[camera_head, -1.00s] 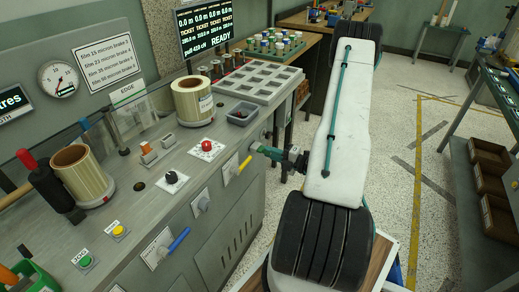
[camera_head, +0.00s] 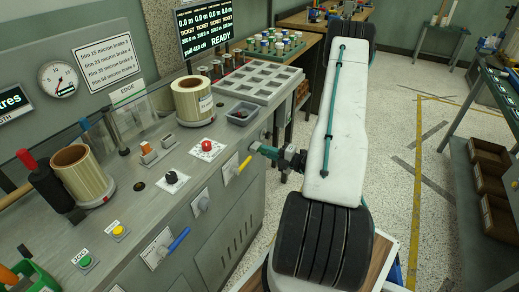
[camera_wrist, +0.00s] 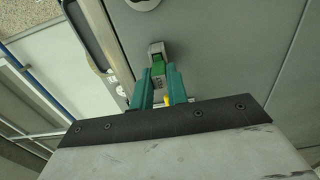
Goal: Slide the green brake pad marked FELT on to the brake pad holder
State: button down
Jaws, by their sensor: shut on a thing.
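The green brake pad (camera_wrist: 158,68) shows in the wrist view between the tips of my teal gripper fingers (camera_wrist: 158,76). My gripper is shut on it. A small grey metal piece (camera_wrist: 156,47), which looks like the brake pad holder, sits right at the pad's far end against the machine's front panel. Whether the pad is around it or only touching it, I cannot tell. No FELT marking is readable. In the head view my gripper (camera_head: 261,150) is at the right end of the machine's front, and the pad is too small to make out there.
The machine's sloping console (camera_head: 150,190) fills the left, with film rolls and knobs. A yellow lever (camera_head: 244,164) sticks out just below and left of my gripper. A grey bin (camera_head: 241,114) stands above it. Floor is open to the right, before a shelf with brown boxes (camera_head: 490,165).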

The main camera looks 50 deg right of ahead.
jog(key=c, duration=1.3)
grip_release()
jog(key=v, duration=0.7)
jog(key=shift+s, duration=0.4)
